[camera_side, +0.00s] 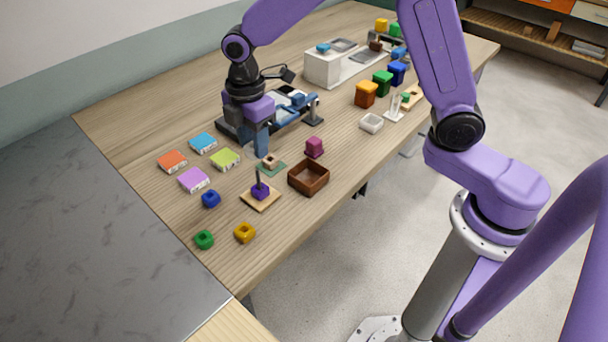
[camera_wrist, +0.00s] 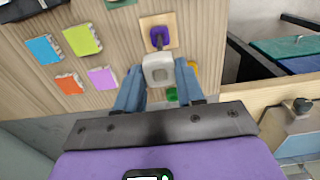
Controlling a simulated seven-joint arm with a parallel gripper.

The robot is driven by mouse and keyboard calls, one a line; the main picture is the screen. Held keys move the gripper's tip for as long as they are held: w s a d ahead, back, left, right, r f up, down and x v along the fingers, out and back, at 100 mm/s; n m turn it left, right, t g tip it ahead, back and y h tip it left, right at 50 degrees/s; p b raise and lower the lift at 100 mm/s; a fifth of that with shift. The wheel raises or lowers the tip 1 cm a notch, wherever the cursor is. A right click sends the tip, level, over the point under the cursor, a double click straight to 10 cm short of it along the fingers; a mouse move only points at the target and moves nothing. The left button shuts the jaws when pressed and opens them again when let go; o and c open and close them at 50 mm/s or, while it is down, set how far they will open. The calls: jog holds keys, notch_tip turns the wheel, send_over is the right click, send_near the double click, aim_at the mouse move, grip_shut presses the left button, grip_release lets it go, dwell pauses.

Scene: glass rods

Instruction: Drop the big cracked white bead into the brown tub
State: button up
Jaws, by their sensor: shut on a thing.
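My gripper (camera_side: 262,142) is shut on the big white bead. In the wrist view the bead (camera_wrist: 158,70) is a pale block with a square mark on its face, between the two blue fingertips (camera_wrist: 158,74). In the side view the bead (camera_side: 270,161) shows small and beige just below the fingertips, in front of a green mat. I cannot make out a crack. The brown tub (camera_side: 303,186) is an open square box, right of and nearer the camera than my gripper, and looks empty. It is not in the wrist view.
A purple bead (camera_side: 260,190) sits on an upright peg on a tan base, near my gripper. A magenta block (camera_side: 314,147) stands behind the tub. Blue, green and yellow beads (camera_side: 244,233) lie at the front. Several coloured tiles (camera_side: 194,179) lie left. A blue-grey device (camera_side: 292,112) stands behind my gripper.

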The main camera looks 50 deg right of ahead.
dwell(0.4)
jog(key=s+d+r, duration=0.1)
jog(key=s+d, duration=0.4)
jog(key=d, duration=0.8)
jog(key=shift+a+f, duration=0.1)
jog(key=shift+f, duration=2.85)
jog(key=o, duration=1.1)
jog(key=shift+r, duration=0.1)
